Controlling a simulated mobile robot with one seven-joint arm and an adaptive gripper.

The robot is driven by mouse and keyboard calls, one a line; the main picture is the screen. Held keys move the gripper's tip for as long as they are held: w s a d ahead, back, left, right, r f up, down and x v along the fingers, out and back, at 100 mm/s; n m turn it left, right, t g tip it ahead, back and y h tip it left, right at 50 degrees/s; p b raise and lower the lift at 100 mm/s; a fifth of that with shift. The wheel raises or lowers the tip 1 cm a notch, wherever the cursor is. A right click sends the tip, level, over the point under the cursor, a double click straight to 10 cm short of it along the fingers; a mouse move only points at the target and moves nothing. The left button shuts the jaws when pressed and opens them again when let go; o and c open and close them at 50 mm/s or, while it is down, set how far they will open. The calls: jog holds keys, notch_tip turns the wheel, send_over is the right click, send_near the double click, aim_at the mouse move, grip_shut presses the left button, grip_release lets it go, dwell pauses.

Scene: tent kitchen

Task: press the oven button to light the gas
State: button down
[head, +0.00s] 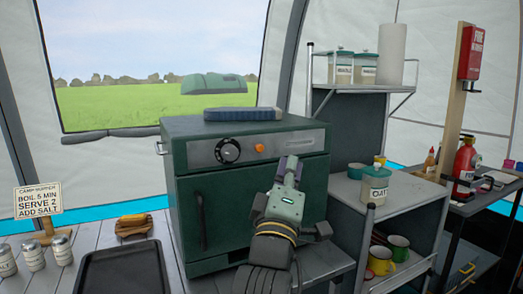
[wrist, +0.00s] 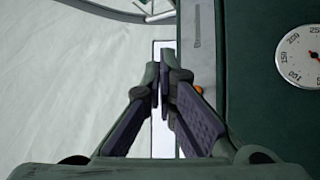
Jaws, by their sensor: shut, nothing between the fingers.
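The green oven (head: 187,210) stands on the table. Its grey control panel (head: 310,140) carries a black round knob (head: 227,151) and, right of it, a small orange button (head: 259,148). My gripper (head: 290,163) is shut and empty in front of the panel, a little right of the button and slightly lower in the head view. In the wrist view, my shut fingers (wrist: 165,72) cover part of the panel, and a sliver of the orange button (wrist: 198,89) shows beside the right finger. I cannot tell the gap between fingertips and panel.
A dial gauge (wrist: 298,56) is on the oven front. A shelf unit with an oats jar (head: 375,188) and mugs stands close right. A dark tray (head: 118,275) and shakers (head: 33,257) are left.

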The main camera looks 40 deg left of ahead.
aim_at(259, 148)
jog(key=shift+w+a+b, duration=0.15)
jog(key=shift+w+a, duration=0.35)
jog(key=shift+a, duration=0.75)
jog(key=shift+w+a+b, duration=0.1)
jog(key=shift+w+a, duration=0.45)
jog(key=shift+a, duration=0.7)
jog(key=shift+w+a+b, duration=0.15)
jog(key=shift+w+a, duration=0.35)
jog(key=shift+a, duration=0.75)
jog(key=shift+w+a, duration=0.15)
jog(key=shift+a, duration=0.25)
jog(key=shift+w+a, duration=0.15)
jog(key=shift+a, duration=0.2)
jog(key=shift+s+d+p, duration=0.35)
jog(key=shift+d+p, duration=0.05)
jog(key=shift+d, duration=0.35)
